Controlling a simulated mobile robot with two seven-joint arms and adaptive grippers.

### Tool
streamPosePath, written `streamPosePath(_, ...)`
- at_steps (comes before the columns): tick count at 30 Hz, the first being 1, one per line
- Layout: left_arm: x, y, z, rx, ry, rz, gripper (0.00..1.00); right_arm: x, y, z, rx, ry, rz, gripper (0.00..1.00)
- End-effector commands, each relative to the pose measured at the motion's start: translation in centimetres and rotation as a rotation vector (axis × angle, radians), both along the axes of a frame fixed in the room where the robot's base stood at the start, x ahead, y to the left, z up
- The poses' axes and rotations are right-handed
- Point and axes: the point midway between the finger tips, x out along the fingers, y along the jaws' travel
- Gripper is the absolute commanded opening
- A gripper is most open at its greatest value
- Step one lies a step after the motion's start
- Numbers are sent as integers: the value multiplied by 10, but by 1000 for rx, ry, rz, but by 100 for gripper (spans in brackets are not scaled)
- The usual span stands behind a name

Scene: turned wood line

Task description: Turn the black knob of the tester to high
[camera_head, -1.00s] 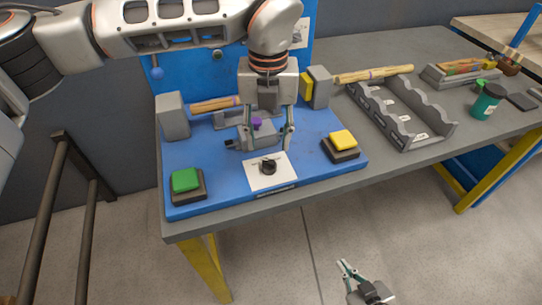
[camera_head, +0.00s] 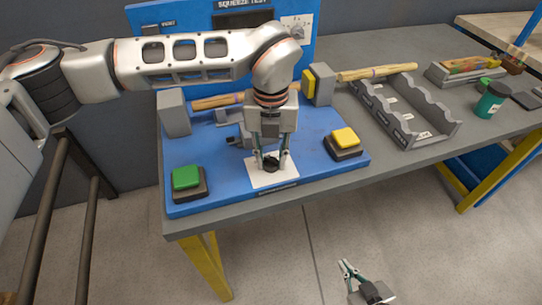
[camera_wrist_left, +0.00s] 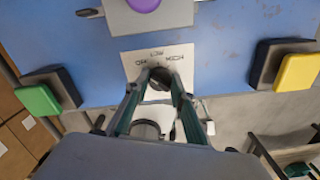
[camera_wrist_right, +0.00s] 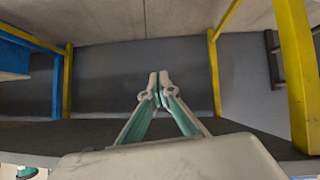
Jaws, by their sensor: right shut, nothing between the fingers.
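The black knob (camera_head: 271,164) sits on a white label plate (camera_head: 262,181) at the front of the blue tester base (camera_head: 215,205). My left gripper (camera_head: 271,161) points down over it, with one finger on each side. In the left wrist view the fingers close in on the knob (camera_wrist_left: 159,82) and appear to touch it. The plate there reads LOW at top and HIGH to the right; the left mark looks like OFF. The knob's pointer is not clear. My right gripper (camera_wrist_right: 159,82) is shut and empty, low over the floor in front of the table.
A green button (camera_head: 186,178) stands left of the knob and a yellow button (camera_head: 344,137) right. Behind are grey blocks, a wooden piece (camera_head: 215,102) and the upright blue panel with a dial (camera_head: 296,29). A grey notched rack (camera_head: 408,115) stands to the right.

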Motion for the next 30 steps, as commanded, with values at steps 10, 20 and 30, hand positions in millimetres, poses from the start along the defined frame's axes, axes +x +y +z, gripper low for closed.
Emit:
streamPosePath(10,0,0,1,0,-2,-21,3,1,0,2,0,-3,0,0)
streamPosePath(20,1,0,3,2,-4,-201,3,4,1,12,8,-9,-2,0)
streamPosePath(30,1,0,3,2,-4,-518,3,-3,5,12,20,6,0,0)
